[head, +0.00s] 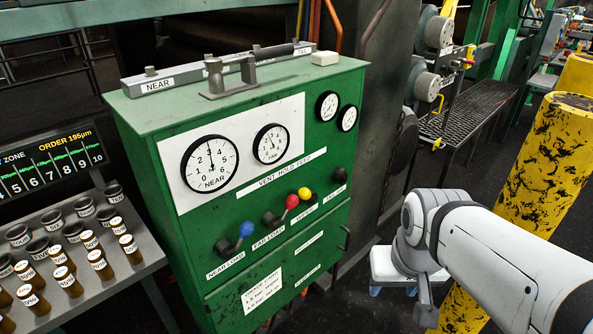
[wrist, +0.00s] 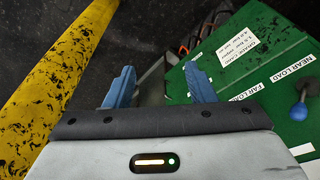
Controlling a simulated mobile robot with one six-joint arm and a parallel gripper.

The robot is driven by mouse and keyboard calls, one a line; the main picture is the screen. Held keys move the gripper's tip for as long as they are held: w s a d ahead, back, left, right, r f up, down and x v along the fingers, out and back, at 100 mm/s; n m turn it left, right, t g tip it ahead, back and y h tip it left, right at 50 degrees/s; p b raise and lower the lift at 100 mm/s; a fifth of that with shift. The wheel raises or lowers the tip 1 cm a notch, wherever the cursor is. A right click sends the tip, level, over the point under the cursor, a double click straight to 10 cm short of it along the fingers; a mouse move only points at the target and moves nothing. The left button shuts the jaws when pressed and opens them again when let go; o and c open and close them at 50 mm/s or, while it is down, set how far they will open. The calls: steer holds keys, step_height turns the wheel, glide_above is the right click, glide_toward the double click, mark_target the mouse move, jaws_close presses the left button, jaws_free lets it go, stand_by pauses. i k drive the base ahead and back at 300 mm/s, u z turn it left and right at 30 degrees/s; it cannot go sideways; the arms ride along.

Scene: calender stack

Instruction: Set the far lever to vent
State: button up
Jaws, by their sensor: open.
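The green cabinet (head: 150,130) carries a row of levers on its front. The far lever, with a red knob (head: 291,202), sits above the FAR LOAD label (head: 268,240). A VENT HOLD FEED strip (head: 292,167) runs above the levers. The red knob leans up and to the right from its dark hub. In the wrist view my gripper (wrist: 161,86) is open and empty, with blue fingers apart, over the floor and the cabinet's lower edge. The fingers are not visible in the head view.
The near lever's blue knob (head: 246,229) and a yellow knob (head: 304,193) flank the red one. Gauges (head: 210,163) sit above. A yellow post (head: 540,160) stands behind my arm at right. A rack of samples (head: 70,260) stands at left.

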mark_target(292, 200)
steer(key=z, duration=1.25)
steer(key=k, duration=0.45)
steer(key=u, duration=0.5)
